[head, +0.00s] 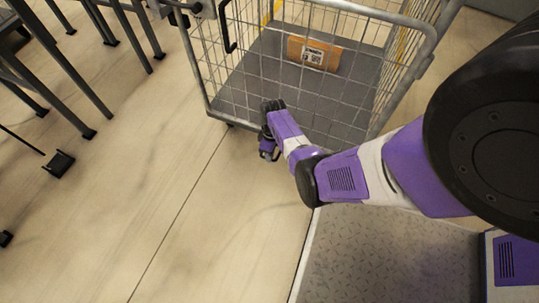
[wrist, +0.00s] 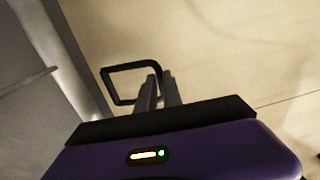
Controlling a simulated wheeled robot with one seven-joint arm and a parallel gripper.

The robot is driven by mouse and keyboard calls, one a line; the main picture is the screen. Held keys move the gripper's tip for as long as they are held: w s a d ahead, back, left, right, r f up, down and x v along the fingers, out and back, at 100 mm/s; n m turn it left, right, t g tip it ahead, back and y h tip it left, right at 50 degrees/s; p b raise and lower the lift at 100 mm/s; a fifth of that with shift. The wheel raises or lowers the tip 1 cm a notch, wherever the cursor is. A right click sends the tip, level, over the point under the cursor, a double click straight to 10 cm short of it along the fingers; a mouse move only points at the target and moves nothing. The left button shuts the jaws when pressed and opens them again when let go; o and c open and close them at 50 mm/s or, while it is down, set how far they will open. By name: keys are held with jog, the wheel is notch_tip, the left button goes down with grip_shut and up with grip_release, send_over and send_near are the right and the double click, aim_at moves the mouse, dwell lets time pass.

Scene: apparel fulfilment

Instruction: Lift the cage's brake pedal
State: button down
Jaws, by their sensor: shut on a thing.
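The cage (head: 207,97) is a grey wire-mesh roll cage with a dark grey deck, at the top middle of the head view. My gripper (head: 268,152) is low at its near side, by the bottom edge. In the wrist view the brake pedal (wrist: 105,88) is a black, roughly rectangular loop beside the cage's base. The fingers of my gripper (wrist: 160,88) are shut on the right side of this loop. In the head view my gripper and wrist hide the pedal, and I cannot make it out there.
A brown box (head: 297,50) with a white label stands on the cage's deck. Dark table or rack legs (head: 75,105) stand at the left. A grey tread-plate platform (head: 390,262) lies at the bottom right. The pale floor (head: 150,190) left of my arm is clear.

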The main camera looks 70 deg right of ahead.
jog(key=c, duration=1.5)
grip_release()
notch_tip(320, 180, up, 8)
jog(key=p, duration=0.4)
jog(key=shift+d, duration=0.4)
jog(key=shift+f, duration=0.15)
